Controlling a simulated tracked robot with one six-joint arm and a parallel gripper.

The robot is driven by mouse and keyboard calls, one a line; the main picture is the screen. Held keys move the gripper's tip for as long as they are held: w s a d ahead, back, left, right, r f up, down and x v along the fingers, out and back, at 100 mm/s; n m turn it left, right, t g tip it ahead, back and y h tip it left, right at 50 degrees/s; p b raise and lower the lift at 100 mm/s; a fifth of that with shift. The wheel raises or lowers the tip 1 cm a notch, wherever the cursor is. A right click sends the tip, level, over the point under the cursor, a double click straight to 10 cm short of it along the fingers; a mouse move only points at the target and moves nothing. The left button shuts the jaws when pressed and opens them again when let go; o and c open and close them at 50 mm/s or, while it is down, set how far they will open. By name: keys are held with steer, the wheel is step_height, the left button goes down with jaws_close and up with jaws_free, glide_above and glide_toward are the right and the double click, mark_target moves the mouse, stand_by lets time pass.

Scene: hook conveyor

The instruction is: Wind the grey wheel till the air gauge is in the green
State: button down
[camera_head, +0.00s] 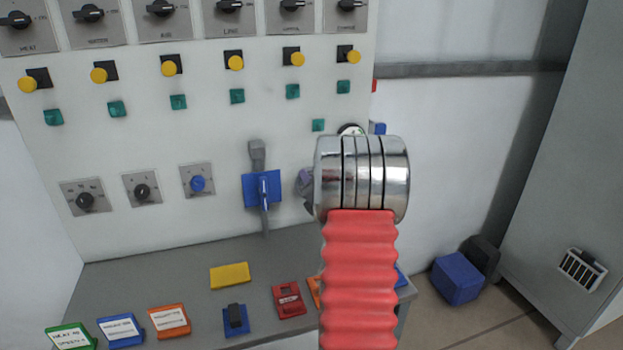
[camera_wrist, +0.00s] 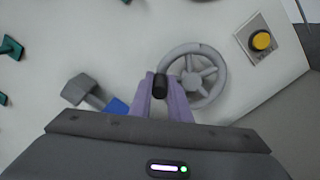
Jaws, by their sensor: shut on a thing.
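The grey wheel (camera_wrist: 194,80) is on the white panel in the wrist view, with spokes and a black handle (camera_wrist: 160,85) at the left of its rim. My gripper (camera_wrist: 161,90) has its two purple fingers shut on that black handle. In the head view a bit of my gripper's purple (camera_head: 304,182) shows left of my chrome and red arm, which hides the wheel. The top of a round white gauge (camera_head: 351,129) peeks above the arm. Its needle and green zone cannot be read.
A blue-based lever (camera_head: 262,189) stands on the panel left of my gripper. A yellow button (camera_wrist: 261,41) is up and right of the wheel. Coloured blocks lie on the grey ledge (camera_head: 200,265) below. A blue box (camera_head: 457,278) is on the floor at right.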

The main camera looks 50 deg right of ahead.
steer(key=shift+w+a+f+n, duration=0.1)
steer(key=shift+a+f+n, duration=0.15)
steer(key=shift+n, duration=0.4)
steer(key=shift+w+a+f+n, duration=0.1)
steer(key=shift+f+n, duration=0.2)
steer(key=shift+n, duration=0.4)
steer(key=shift+w+a+f+n, duration=0.1)
steer(key=shift+a+f+n, duration=0.15)
steer(key=shift+n, duration=0.4)
steer(key=c, duration=1.7)
jaws_free()
steer(key=shift+o, duration=0.2)
steer(key=shift+s+r, duration=0.1)
steer(key=v, duration=1.3)
steer(key=shift+s+a, duration=0.15)
